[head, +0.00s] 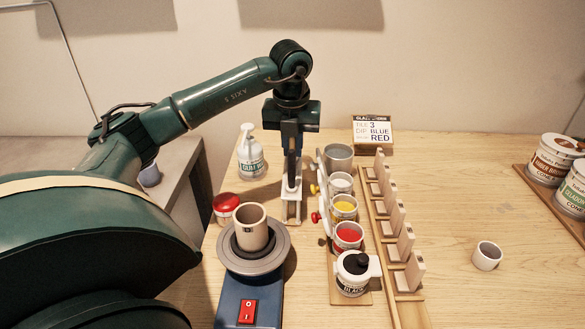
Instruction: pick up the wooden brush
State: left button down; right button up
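My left gripper (291,185) points straight down over a small pale wooden stand (291,212) in the middle of the table. I see its dark fingers nearly edge-on, so the gap between them does not show. I cannot make out a wooden brush clearly; the gripper may hide it. Just right of the gripper, small red (316,217) and yellow (314,189) pieces stick out beside a pale rack (321,172). I cannot tell what they belong to. My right gripper is not in view.
A potter's wheel (280,250) carries a brown cup (251,228) at the front left. A pump bottle (251,152) and red-lidded jar (225,208) stand left. Right of the gripper are a red glaze cup (348,236), a black jar (354,272) and upright tiles (409,244).

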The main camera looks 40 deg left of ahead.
pick_arm(q)
jog(key=shift+r, duration=0.15)
jog(key=shift+r+p, duration=0.35)
jog(key=shift+r, duration=4.6)
jog(key=shift+f, duration=0.1)
